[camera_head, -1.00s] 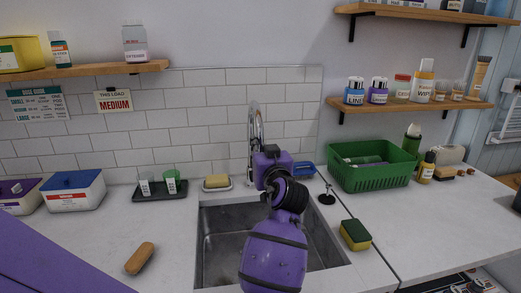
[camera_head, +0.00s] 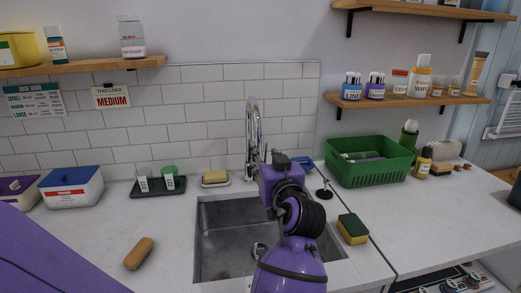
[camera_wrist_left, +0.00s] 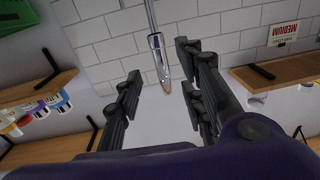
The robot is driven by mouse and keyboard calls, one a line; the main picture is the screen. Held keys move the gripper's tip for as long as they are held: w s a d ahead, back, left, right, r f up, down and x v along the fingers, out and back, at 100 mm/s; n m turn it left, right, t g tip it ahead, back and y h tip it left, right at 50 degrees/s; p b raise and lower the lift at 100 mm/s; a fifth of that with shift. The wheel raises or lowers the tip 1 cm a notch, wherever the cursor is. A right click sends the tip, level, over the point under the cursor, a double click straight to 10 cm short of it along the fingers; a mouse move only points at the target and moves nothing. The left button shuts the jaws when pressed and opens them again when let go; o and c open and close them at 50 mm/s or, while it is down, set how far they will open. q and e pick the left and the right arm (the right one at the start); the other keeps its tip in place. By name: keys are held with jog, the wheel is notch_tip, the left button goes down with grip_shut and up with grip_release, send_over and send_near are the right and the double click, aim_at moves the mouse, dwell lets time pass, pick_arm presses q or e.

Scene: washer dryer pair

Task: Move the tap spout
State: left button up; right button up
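The tap spout is a chrome gooseneck (camera_head: 253,120) rising behind the sink (camera_head: 215,273) in the head view. The fingers are apart, and no grip on the spout is seen. My right gripper is in neither view.
A yellow-green sponge (camera_head: 352,230), a green basket (camera_head: 368,175), a soap dish (camera_head: 215,180) and a wooden brush (camera_head: 139,253) surround the sink. The tiled wall (camera_head: 190,120) is close behind the spout.

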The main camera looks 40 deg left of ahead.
pick_arm(q)
jog(key=v, duration=0.4)
jog(key=shift+f, duration=0.1)
dwell(0.5)
